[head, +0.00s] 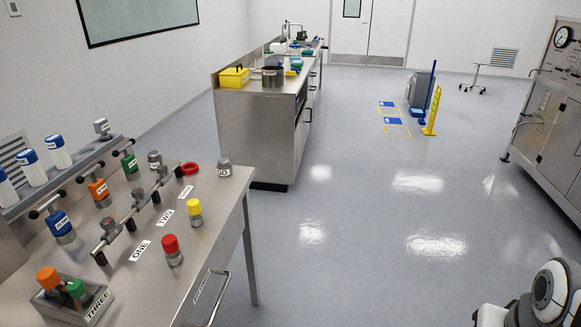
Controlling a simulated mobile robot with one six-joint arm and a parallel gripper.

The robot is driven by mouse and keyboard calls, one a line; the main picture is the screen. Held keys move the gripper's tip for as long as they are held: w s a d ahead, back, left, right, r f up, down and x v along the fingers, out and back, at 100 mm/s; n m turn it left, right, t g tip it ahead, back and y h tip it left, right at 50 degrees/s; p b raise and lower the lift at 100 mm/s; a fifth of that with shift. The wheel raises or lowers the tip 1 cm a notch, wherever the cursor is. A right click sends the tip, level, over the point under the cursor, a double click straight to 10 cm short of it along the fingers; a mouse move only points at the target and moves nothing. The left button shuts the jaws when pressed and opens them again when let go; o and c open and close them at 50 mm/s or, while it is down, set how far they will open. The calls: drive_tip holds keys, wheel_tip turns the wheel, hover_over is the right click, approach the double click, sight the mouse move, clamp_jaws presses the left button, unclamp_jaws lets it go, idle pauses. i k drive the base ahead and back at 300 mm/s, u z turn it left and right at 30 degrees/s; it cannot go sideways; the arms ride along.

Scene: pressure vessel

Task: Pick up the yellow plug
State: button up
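The yellow plug (194,207) stands upright on the metal workbench (205,235), towards its right side. Its cap is yellow and its lower part is grey metal. It is just right of the label "TWO" and behind the red plug (171,245), with a small gap between them. Nothing covers it. Part of my arm shows at the bottom right corner, well away from the workbench. My gripper itself is not in view.
A metal manifold (125,222) with labels runs left of the plugs. A box labelled "THREE" (97,307) holds orange and green plugs at front left. Open floor (370,240) lies right of the bench.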

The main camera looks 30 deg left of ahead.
sight(196, 217)
drive_tip(key=i, duration=1.45)
drive_tip(key=u, duration=2.95)
drive_tip(key=i, duration=1)
